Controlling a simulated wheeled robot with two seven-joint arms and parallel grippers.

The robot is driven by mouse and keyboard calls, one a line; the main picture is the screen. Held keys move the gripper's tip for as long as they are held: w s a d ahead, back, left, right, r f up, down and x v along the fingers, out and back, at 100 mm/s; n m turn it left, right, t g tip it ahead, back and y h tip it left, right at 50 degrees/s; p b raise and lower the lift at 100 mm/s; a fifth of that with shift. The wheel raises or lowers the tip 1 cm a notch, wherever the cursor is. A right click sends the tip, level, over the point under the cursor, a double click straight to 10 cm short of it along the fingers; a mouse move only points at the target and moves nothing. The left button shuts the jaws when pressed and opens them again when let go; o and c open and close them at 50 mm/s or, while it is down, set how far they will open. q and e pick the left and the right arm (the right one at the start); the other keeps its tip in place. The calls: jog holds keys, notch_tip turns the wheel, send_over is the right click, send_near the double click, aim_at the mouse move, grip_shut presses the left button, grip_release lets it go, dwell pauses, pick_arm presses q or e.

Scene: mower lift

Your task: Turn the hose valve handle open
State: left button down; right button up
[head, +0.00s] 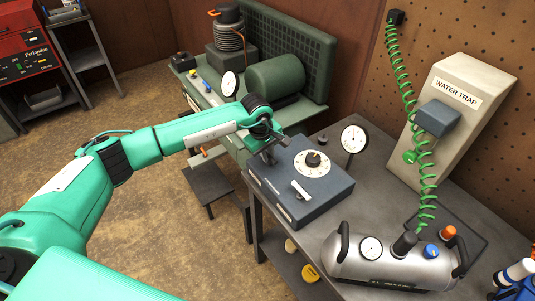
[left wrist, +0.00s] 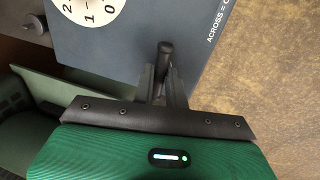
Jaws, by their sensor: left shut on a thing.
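The dark valve handle (left wrist: 165,48) shows in the left wrist view as a short dark bar on the blue-grey box (left wrist: 110,45). My left gripper (left wrist: 163,80) is shut on this handle, and its fingers hide part of it. In the head view my left gripper (head: 268,153) is at the left back corner of the box (head: 325,190), and the handle is mostly hidden there. Lettering beginning "ACROSS = C" is printed on the box beside the handle. My right gripper is not in view.
The box carries a white numbered dial (head: 312,163) and a small white lever or tag (head: 300,190). A round gauge (head: 354,139) stands behind it. A silver tank (head: 390,262) is at the front, and a coiled green hose (head: 424,170) hangs near the water trap (head: 455,120).

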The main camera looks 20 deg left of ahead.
pick_arm(q)
jog(key=shift+f+n+b, duration=0.15)
jog(key=shift+n+b, duration=0.35)
jog(key=shift+b, duration=0.1)
jog(key=n+b, duration=0.4)
jog(key=shift+d+y, duration=0.1)
jog(key=shift+y, duration=0.3)
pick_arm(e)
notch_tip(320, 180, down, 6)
pick_arm(q)
jog(key=n+y+b, duration=0.1)
jog(key=n+b, duration=0.3)
jog(key=n, duration=0.1)
jog(key=shift+n, duration=0.4)
jog(key=n+b, duration=0.2)
jog(key=n, duration=0.1)
jog(key=shift+d+y, duration=0.1)
jog(key=shift+y, duration=0.2)
jog(key=shift+n+b, duration=0.7)
jog(key=shift+n, duration=0.5)
jog(key=shift+r+n+y+b, duration=0.25)
jog(key=shift+n+y+b, duration=0.05)
jog(key=shift+n, duration=0.4)
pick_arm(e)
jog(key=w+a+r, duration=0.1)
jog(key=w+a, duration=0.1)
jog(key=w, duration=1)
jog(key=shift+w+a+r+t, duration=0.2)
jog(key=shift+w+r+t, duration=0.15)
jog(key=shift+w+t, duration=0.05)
